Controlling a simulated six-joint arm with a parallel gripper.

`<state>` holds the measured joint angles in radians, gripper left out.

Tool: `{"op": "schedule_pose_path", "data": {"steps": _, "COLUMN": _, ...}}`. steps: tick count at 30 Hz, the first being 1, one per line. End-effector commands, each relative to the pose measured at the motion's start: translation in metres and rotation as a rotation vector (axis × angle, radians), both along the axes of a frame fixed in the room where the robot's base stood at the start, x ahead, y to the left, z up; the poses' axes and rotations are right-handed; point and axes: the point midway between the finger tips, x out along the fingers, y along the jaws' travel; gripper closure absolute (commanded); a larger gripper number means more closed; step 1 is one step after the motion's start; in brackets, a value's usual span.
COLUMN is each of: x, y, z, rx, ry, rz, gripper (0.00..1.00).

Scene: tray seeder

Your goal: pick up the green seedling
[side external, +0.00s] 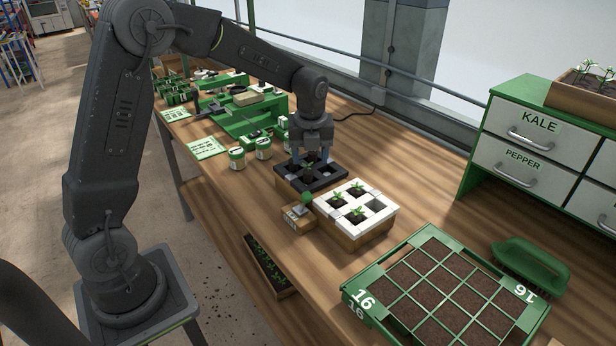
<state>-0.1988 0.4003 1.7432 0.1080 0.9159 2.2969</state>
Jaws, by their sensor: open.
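My gripper (311,156) points down over the black tray (318,184), with its jaws apart. A small green seedling (309,180) shows in a cell of this tray, just below and left of the gripper. The fingers partly hide the tray's far cells, and I cannot tell whether they touch anything there. Beside it, a white tray (391,203) on a wooden base holds several cells. Green seedlings stand in three of them: one at the far side (358,186), one at the left (337,199) and one at the near side (357,212).
A green soil tray marked 16 (364,309), a green brush (530,262) and a drawer cabinet (527,131) are at the right. Two small pots (263,148) and green machinery lie beyond the gripper.

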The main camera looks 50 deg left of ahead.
Motion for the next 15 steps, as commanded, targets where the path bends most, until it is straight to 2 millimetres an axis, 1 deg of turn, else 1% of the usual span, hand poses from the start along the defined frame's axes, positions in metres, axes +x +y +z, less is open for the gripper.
{"op": "schedule_pose_path", "data": {"steps": 5, "x": 0.000, "y": 0.003, "z": -0.012, "rx": -0.001, "ry": 0.003, "rz": 0.001, "gripper": 0.43}}
{"op": "schedule_pose_path", "data": {"steps": 10, "x": 0.002, "y": 0.012, "z": -0.036, "rx": -0.001, "ry": 0.003, "rz": 0.002, "gripper": 0.43}}
{"op": "schedule_pose_path", "data": {"steps": 12, "x": 0.003, "y": 0.012, "z": -0.045, "rx": 0.000, "ry": 0.002, "rz": 0.001, "gripper": 0.43}}
{"op": "schedule_pose_path", "data": {"steps": 15, "x": 0.003, "y": 0.013, "z": -0.053, "rx": 0.000, "ry": 0.001, "rz": 0.001, "gripper": 0.43}}
